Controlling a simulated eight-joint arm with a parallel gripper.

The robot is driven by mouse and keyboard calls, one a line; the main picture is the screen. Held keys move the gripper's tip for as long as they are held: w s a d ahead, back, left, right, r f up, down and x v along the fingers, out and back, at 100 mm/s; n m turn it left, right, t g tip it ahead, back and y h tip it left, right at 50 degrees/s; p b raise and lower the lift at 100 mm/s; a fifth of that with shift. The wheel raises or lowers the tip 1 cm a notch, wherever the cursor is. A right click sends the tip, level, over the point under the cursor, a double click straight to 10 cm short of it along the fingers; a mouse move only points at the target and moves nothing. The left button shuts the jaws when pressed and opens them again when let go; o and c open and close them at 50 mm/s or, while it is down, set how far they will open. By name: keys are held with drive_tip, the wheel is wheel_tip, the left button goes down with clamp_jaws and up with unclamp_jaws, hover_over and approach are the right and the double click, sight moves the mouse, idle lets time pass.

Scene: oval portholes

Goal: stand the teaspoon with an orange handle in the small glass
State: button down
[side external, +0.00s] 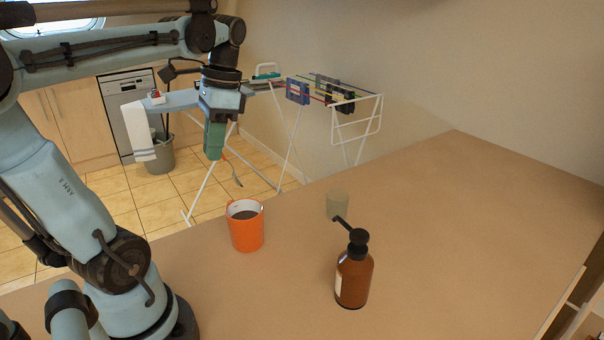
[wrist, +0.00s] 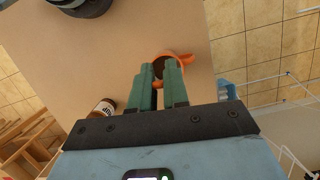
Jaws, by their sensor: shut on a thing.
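My gripper (side external: 214,155) is shut on the teaspoon (side external: 238,181), high up and to the upper left of the orange mug. In the side view the spoon's grey lower end hangs tilted below and right of my green fingers; its handle is mostly hidden there. In the wrist view, orange shows between and beside the fingers, and I cannot fully separate handle from mug. The small glass (side external: 338,205) is a short, greenish, see-through tumbler, upright on the table, right of and apart from my gripper. I cannot make it out in the wrist view.
An orange mug (side external: 246,231) with dark contents stands near the table's left edge; it also shows behind my fingers in the wrist view (wrist: 187,58). A brown pump bottle (side external: 354,278) stands in front of the glass. The table's right side (side external: 480,220) is clear.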

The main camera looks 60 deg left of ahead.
drive_tip(key=w+d+m+t+y, duration=0.1)
drive_tip(key=w+d+m+y, duration=0.15)
drive_tip(key=w+m, duration=0.85)
drive_tip(key=w+d+m+t+y, duration=0.2)
drive_tip(key=w+m+y, duration=0.3)
drive_tip(key=w, duration=1.1)
wheel_tip(320, 180, down, 11)
drive_tip(key=shift+m+h, duration=0.3)
drive_tip(key=shift+h, duration=0.15)
drive_tip(key=c, duration=1)
unclamp_jaws()
drive_tip(key=shift+c, duration=0.2)
